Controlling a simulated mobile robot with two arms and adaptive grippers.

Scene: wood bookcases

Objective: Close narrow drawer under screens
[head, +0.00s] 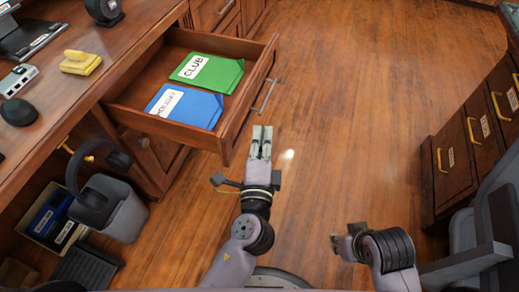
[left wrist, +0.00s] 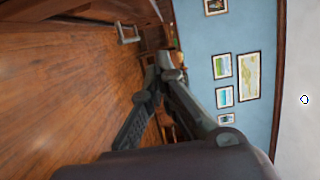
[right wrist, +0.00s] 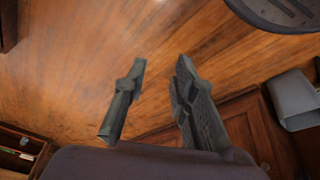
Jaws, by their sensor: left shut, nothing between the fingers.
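The narrow drawer (head: 243,115) under the desk stands pulled out in the head view, with a metal bar handle (head: 264,96) on its front. Inside lie a green folder marked CLUB (head: 208,71) and a blue folder (head: 186,106). My left gripper (head: 262,131) is shut and empty, just in front of the near end of the drawer front; I cannot tell if it touches. The left wrist view shows its fingertips together (left wrist: 165,62). My right gripper (head: 347,233) is away from the drawer, over the floor at the lower right. Its fingers stand apart in the right wrist view (right wrist: 160,75).
A chair (head: 485,225) and a cabinet with yellow handles (head: 470,150) stand right. The floor (head: 350,90) between is clear.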

